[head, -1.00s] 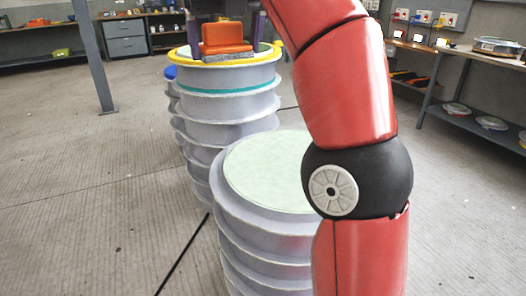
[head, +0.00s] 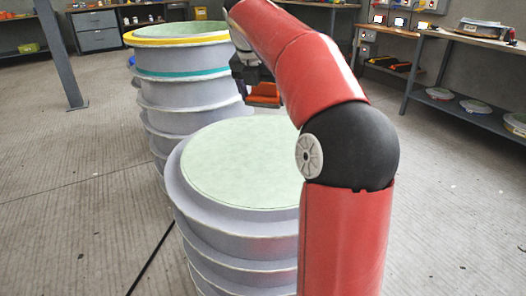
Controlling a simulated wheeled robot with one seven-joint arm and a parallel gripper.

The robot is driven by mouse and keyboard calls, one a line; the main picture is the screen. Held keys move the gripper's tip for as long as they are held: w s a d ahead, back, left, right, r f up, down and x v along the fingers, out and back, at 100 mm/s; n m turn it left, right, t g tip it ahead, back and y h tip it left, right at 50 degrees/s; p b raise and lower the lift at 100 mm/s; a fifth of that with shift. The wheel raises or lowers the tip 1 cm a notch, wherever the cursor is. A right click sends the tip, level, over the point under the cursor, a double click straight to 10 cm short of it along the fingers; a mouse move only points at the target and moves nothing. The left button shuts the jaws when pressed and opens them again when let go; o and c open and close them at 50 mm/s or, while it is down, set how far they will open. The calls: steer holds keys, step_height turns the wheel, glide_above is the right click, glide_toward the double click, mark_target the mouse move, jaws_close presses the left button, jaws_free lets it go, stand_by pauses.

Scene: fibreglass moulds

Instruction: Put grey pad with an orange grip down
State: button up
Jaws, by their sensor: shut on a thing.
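The orange grip of the grey pad (head: 264,94) shows behind my red arm, just past the far rim of the nearer mould in the picture. The pad's grey part is mostly hidden. My gripper (head: 254,80) is dark, partly hidden by my arm, and shut on the orange grip. I cannot tell how high the pad is above what lies beneath it.
The nearer ribbed grey mould (head: 243,165) has a bare, flat, pale green top. A farther mould (head: 185,57) has yellow and teal bands and a clear top. A shelf (head: 470,45) stands at the right, a post (head: 60,55) at the left.

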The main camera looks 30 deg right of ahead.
mark_target(265, 150)
step_height(265, 150, down, 14)
steer(key=b, duration=0.3)
steer(key=shift+r+b, duration=0.2)
steer(key=shift+b, duration=0.2)
steer(key=shift+f, duration=0.1)
